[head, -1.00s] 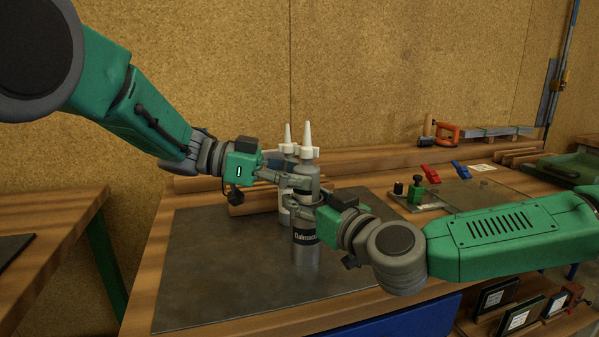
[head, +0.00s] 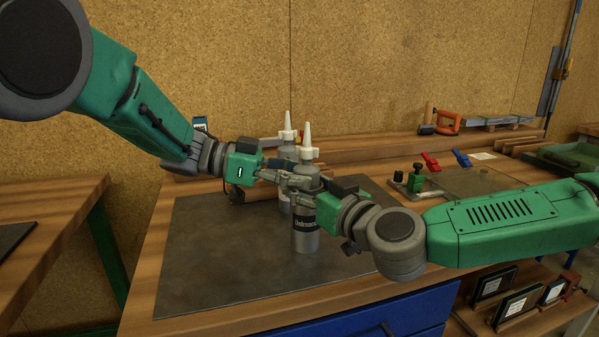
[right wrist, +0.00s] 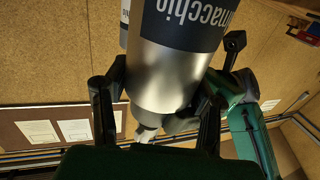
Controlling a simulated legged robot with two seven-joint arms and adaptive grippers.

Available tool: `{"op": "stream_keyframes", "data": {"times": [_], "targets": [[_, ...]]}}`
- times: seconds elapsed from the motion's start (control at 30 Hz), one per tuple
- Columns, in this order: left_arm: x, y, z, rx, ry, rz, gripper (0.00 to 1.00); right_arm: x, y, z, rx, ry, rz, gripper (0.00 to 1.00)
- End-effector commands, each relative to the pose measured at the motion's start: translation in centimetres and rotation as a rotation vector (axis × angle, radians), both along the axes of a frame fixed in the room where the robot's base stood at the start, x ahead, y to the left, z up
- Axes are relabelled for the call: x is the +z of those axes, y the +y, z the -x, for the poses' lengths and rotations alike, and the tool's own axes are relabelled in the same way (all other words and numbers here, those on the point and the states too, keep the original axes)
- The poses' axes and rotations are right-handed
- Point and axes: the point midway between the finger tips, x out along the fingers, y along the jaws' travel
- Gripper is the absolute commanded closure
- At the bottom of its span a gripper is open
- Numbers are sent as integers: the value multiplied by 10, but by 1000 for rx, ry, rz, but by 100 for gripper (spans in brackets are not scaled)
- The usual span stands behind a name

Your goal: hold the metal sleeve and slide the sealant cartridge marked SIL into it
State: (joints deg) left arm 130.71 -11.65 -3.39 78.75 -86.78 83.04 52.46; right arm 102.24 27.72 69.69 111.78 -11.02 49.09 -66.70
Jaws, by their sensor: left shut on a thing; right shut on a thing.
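The metal sleeve (head: 306,243) is a silvery cylinder with a dark band lettered in white. It stands about upright over the grey mat; I cannot tell whether it touches the mat. My right gripper (head: 317,194) is shut on it, and its fingers flank the sleeve (right wrist: 165,75) in the right wrist view. A grey cartridge (head: 306,169) with a white nozzle rises upright from the sleeve's top, partly inside it. My left gripper (head: 291,179) is shut on this cartridge. The fingers hide the sleeve's rim. No SIL mark is readable.
A second white-nozzled cartridge (head: 286,153) stands close behind, partly hidden. The grey mat (head: 215,265) is clear to the left and front. A green clamp-like block (head: 417,174) and red and blue clips lie to the right. A wooden ledge (head: 375,148) runs along the back.

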Motion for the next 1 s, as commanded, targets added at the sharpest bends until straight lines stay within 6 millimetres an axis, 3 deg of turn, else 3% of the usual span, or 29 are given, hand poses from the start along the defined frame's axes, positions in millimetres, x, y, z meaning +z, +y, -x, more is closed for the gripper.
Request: {"op": "stream_keyframes", "data": {"times": [0.17,0.2,0.23,0.6,1.0], "targets": [[-4,0,0,-1,-1,-1,100,0,0,0,0,1,0,82],[-4,0,0,-1,-1,-2,46,0,0,0,0,1,0,82],[-4,0,0,-1,0,-2,35,0,0,0,0,1,0,82],[-6,7,1,-1,4,-6,35,0,-1,-2,-4,2,-2,82],[14,84,0,4,-2,-1,35,1,-1,-1,-4,-1,-2,82]]}}
